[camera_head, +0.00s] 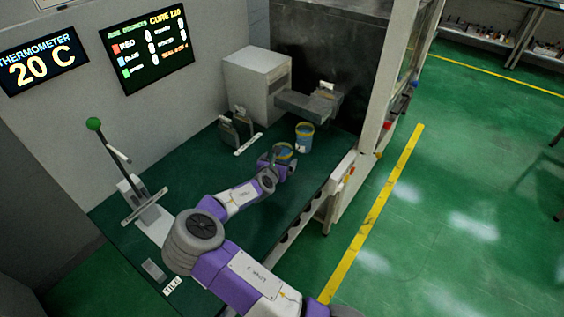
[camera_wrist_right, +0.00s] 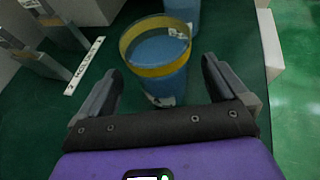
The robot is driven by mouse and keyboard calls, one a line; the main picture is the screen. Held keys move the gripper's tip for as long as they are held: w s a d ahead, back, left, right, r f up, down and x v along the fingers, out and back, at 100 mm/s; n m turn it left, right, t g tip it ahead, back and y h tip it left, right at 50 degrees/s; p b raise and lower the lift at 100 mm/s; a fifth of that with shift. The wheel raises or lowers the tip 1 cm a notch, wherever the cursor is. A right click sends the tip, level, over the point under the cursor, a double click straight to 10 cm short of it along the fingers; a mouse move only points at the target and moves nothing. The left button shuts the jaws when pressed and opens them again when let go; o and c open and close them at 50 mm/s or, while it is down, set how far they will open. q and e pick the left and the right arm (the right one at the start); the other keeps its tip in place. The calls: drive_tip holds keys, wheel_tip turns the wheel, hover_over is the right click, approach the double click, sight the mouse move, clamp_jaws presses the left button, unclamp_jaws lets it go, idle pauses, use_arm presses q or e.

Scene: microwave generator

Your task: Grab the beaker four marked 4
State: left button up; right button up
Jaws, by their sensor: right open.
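A beaker with a yellow rim band and blue contents stands upright between the fingers of my right gripper (camera_wrist_right: 160,88) in the right wrist view; this near beaker (camera_wrist_right: 160,55) has a label low on its side that I cannot read. A second blue beaker (camera_wrist_right: 183,12) stands just behind it. In the head view the far beaker (camera_head: 304,137) stands clear on the green table, and the near beaker (camera_head: 283,151) is partly hidden by my right gripper (camera_head: 277,164). My right gripper is open, with a finger on each side of the near beaker. My left gripper is not in view.
The green table (camera_head: 215,180) holds a white box-shaped machine (camera_head: 257,85) at the back and grey stands (camera_head: 235,128) left of the beakers. A lever with a green knob (camera_head: 94,124) stands at the left.

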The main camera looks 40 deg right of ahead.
drive_tip(key=x, duration=0.4)
drive_tip(key=shift+d+f+b, duration=0.1)
drive_tip(key=shift+f+b, duration=0.1)
drive_tip(key=shift+b, duration=0.1)
drive_tip(key=shift+c, duration=0.5)
drive_tip(key=c, duration=1.2)
drive_tip(key=shift+c, duration=0.3)
drive_tip(key=shift+r, duration=0.1)
